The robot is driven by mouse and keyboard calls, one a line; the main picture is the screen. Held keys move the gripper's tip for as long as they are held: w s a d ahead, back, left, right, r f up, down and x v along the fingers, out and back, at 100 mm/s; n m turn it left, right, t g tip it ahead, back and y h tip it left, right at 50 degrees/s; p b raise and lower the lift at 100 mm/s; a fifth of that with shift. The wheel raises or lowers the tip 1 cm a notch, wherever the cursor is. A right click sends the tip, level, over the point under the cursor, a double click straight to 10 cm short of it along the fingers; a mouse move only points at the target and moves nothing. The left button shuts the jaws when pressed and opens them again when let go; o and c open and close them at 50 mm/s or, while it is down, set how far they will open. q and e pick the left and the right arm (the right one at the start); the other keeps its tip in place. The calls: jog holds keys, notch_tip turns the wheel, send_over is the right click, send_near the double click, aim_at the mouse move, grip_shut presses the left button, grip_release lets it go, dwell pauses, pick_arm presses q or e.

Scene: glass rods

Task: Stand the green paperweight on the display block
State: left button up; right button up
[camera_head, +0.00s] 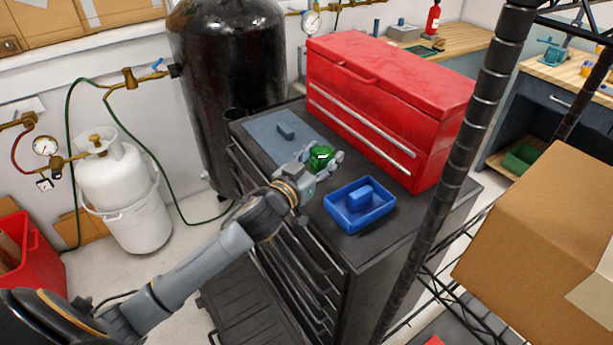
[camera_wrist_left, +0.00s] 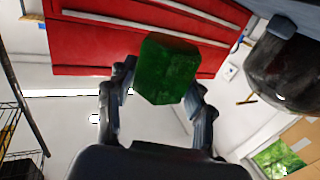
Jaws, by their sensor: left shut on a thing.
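The green paperweight (camera_head: 321,158) is a faceted, dark green block. My left gripper (camera_head: 324,163) is shut on it, over the top of the dark tool cabinet. In the left wrist view the paperweight (camera_wrist_left: 168,70) sits between the two fingers of the left gripper (camera_wrist_left: 160,95). A small blue-grey block (camera_head: 286,130) stands on a flat blue-grey mat (camera_head: 262,134), left of the gripper. Another blue block (camera_head: 358,193) is inside a blue tray (camera_head: 347,222), right of and nearer than the gripper. I cannot tell which one is the display block. My right gripper is not in view.
A red toolbox (camera_head: 375,95) stands along the back of the cabinet top (camera_head: 318,215), close behind the gripper. A black upright post (camera_head: 455,150) and a cardboard box (camera_head: 545,240) are at the right. A black tank (camera_head: 228,75) stands behind the cabinet's left end.

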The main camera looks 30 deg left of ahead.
pick_arm(q)
jog(key=f, duration=0.1)
jog(key=a+f, duration=0.1)
jog(key=s+a+f, duration=0.1)
jog(key=f, duration=0.1)
jog(key=shift+a, duration=0.25)
jog(key=f, duration=0.3)
jog(key=shift+s+a+f, duration=0.1)
jog(key=shift+s+a, duration=0.1)
jog(key=shift+a, duration=0.1)
jog(key=shift+f, duration=0.2)
jog(key=shift+f, duration=0.2)
jog(key=o, duration=1.4)
